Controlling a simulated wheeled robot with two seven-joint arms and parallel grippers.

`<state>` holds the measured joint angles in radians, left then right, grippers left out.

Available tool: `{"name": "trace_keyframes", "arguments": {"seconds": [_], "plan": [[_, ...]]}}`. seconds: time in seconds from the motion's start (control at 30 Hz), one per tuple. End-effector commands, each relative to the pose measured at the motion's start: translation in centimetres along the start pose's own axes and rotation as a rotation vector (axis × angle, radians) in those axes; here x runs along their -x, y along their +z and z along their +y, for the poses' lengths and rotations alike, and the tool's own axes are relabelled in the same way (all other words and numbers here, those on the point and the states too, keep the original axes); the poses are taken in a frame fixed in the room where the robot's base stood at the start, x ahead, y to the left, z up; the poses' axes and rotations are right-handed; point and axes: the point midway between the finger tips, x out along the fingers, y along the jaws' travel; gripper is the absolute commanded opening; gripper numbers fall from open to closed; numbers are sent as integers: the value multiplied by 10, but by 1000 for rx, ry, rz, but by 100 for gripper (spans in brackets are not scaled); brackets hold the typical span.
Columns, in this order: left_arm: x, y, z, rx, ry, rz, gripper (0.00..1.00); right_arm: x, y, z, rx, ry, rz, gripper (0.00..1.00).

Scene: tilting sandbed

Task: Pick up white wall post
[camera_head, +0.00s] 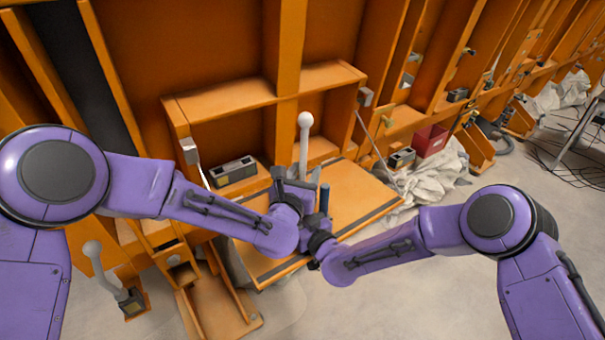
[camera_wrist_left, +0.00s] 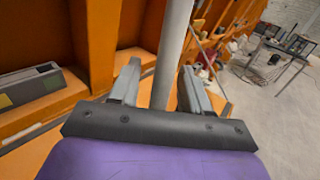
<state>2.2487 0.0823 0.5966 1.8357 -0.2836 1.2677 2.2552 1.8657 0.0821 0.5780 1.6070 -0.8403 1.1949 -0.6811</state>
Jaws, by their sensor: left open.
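The white wall post (camera_head: 304,145) stands upright with a round knob on top, in front of the orange wall in the head view. In the left wrist view, the pale post (camera_wrist_left: 174,45) rises between my left gripper's two fingers. My left gripper (camera_head: 292,184) is at the lower part of the post, and it also shows in the left wrist view (camera_wrist_left: 160,82). It is open, with the fingers apart on either side of the post. The post's lower end is hidden behind the gripper. My right gripper (camera_head: 318,240) is close below the left one; its fingers are not clear.
An orange platform (camera_head: 355,200) with dark edges lies under both grippers. A grey box (camera_head: 233,171) sits left of the post. A second white-knobbed lever (camera_head: 93,252) stands at the lower left. A red box (camera_head: 430,140) and crumpled white cloth (camera_head: 440,175) lie to the right.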

Motion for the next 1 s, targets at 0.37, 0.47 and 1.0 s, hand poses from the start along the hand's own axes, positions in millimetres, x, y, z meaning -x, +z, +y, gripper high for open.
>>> {"name": "trace_keyframes", "arguments": {"seconds": [0.37, 0.47, 1.0], "plan": [[-2, 0, 0, 0, 0, 0, 0, 0, 0, 0, 0, 1, 0, 11], [-2, 1, 0, 0, 0, -1, 0, 0, 0, 0, 0, 1, 0, 11], [-2, 75, 1, 3, 1, -4, 0, 0, 0, 0, -1, 1, -1, 11]]}}
